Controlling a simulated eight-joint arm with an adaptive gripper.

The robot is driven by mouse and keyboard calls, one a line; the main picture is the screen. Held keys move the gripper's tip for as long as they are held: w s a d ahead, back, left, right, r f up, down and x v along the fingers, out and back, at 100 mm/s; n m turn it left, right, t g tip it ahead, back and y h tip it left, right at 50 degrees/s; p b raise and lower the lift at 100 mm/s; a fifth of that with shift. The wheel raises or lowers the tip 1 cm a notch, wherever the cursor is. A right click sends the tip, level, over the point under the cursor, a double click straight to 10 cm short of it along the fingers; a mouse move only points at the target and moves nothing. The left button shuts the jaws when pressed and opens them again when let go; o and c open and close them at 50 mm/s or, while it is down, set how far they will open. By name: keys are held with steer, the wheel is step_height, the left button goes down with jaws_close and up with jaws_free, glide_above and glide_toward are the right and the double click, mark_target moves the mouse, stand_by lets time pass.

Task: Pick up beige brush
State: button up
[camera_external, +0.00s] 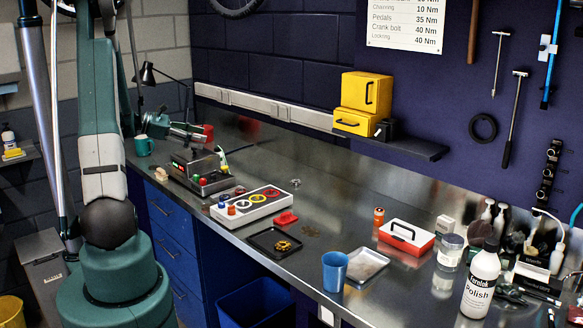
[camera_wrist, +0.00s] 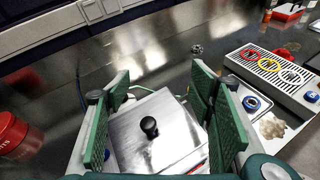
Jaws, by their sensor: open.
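My gripper (camera_wrist: 157,85) is open in the wrist view, with nothing held between its green-padded fingers. A silver box with a black knob (camera_wrist: 149,127) shows below and between the fingers. I cannot make out the beige brush for certain. A small beige, uneven thing (camera_wrist: 272,128) lies on the bench to the right of the fingers, beside the pale tray; its shape is too blurred to tell whether it is the brush.
A pale tray with coloured rings (camera_external: 252,206) stands right of the metal box (camera_external: 201,172); it also shows in the wrist view (camera_wrist: 290,95). A red can (camera_wrist: 15,135) stands at left. A black tray (camera_external: 272,243) and blue cup (camera_external: 334,270) are nearer the bench front.

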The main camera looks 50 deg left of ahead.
mark_target(159, 170)
steer(key=s+a+f+n+t, duration=0.1)
steer(key=s+a+f, duration=0.1)
steer(key=s+a, duration=0.1)
steer(key=s+a+f+n+t, duration=0.1)
steer(key=s+a+f+n, duration=0.1)
steer(key=s+a, duration=0.2)
steer(key=s+a+f+n+t+b, duration=0.1)
steer(key=s+a+f, duration=0.1)
steer(key=s+a, duration=0.2)
steer(key=shift+a+f, duration=0.15)
steer(key=shift+a, duration=0.35)
steer(key=s+a+f+n+t+y+b, duration=0.2)
steer(key=s+f+n+y+b, duration=0.1)
steer(key=s+f+y+b, duration=0.3)
steer(key=shift+s+a+f+b, duration=0.25)
steer(key=shift+s+f+b, duration=1.05)
steer(key=shift+f+b, duration=0.65)
steer(key=shift+w+f, duration=0.15)
steer(key=shift+w, duration=1.15)
steer(key=shift+w+a, duration=0.1)
steer(key=shift+w, duration=2.5)
